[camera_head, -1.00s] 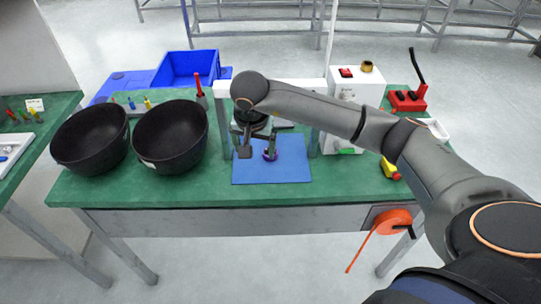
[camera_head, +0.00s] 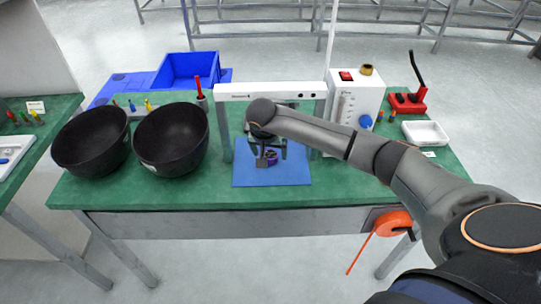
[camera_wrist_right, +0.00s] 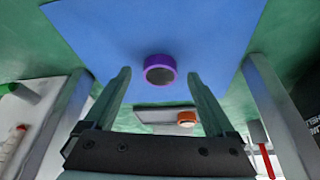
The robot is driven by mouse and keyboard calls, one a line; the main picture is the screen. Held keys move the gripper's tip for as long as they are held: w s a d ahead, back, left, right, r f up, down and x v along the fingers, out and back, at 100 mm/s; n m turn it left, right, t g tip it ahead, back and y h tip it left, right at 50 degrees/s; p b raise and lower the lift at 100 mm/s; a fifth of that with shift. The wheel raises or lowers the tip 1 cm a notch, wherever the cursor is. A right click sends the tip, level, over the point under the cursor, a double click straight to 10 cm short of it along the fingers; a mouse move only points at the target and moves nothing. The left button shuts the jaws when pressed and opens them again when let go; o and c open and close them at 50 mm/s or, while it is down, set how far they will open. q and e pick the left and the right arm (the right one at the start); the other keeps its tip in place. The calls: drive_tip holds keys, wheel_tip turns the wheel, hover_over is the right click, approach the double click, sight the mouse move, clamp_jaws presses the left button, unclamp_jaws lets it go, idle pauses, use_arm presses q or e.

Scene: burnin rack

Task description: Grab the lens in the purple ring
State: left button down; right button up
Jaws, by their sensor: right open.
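The lens in the purple ring (camera_head: 271,158) is on the blue mat (camera_head: 250,177), under the white-topped frame (camera_head: 240,91). In the right wrist view the purple ring (camera_wrist_right: 160,62) shows with its dark round lens, beyond and between my fingertips. My right gripper (camera_head: 273,155) is open and empty, pointing down at the mat and partly hiding the ring in the head view. Its two fingers also show in the wrist view (camera_wrist_right: 159,76), one on each side of the ring and apart from it. My left gripper is out of view.
Two black bowls (camera_head: 90,142) (camera_head: 170,140) stand left of the frame. A white device (camera_head: 352,105), a white tray (camera_head: 425,133) and a red device (camera_head: 407,102) stand on the right. The frame's posts (camera_wrist_right: 268,105) flank the gripper closely. Blue bin (camera_head: 187,69) is behind.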

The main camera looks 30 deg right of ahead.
drive_tip(key=shift+w+d+f, duration=0.15)
drive_tip(key=shift+f, duration=0.4)
clamp_jaws()
idle(0.4)
drive_tip(key=shift+r, duration=0.1)
